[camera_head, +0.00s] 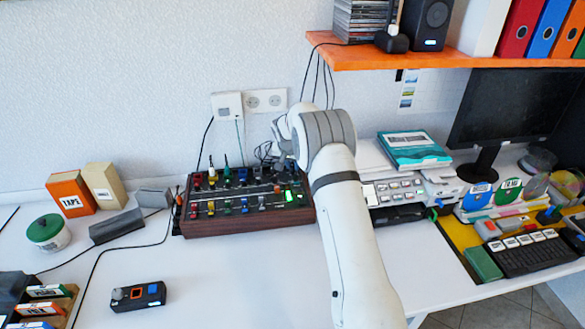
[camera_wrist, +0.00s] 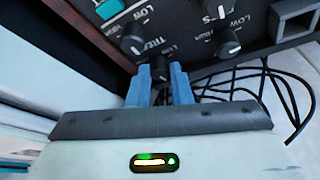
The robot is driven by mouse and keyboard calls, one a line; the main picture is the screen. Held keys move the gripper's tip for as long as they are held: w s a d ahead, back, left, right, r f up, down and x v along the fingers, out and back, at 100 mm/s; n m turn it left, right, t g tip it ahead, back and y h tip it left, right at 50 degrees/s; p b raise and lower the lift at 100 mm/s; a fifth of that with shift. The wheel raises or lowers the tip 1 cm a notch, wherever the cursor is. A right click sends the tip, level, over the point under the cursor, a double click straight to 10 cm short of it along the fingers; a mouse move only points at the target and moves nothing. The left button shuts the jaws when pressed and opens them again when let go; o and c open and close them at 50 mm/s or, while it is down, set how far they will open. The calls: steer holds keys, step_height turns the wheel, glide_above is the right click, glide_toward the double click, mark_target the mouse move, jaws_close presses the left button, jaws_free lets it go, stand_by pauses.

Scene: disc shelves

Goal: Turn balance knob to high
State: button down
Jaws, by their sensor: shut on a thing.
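The mixer (camera_head: 250,222) with a dark panel and wooden front stands at the back of the white table in the head view. In the wrist view its panel (camera_wrist: 190,50) shows black knobs with white marks. My gripper (camera_wrist: 161,76) has its two blue fingers closed around a small black knob (camera_wrist: 159,66) near the panel's edge. The label of this knob is mostly hidden, so I cannot read whether it says balance. A knob marked "TREB" (camera_wrist: 133,45) is at its upper left, and another knob (camera_wrist: 228,43) is at its upper right.
Black cables (camera_wrist: 260,88) lie beside the panel at the right in the wrist view. An orange shelf (camera_head: 430,57) hangs above at the right. A small black device (camera_head: 138,296) lies at the front left, with clear table in front of the mixer.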

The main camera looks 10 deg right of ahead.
steer(key=shift+m, duration=0.3)
steer(key=c, duration=1.6)
jaws_free()
steer(key=v, duration=0.7)
steer(key=shift+s+a+r+b, duration=0.15)
steer(key=shift+r+b, duration=0.2)
steer(key=shift+b, duration=0.05)
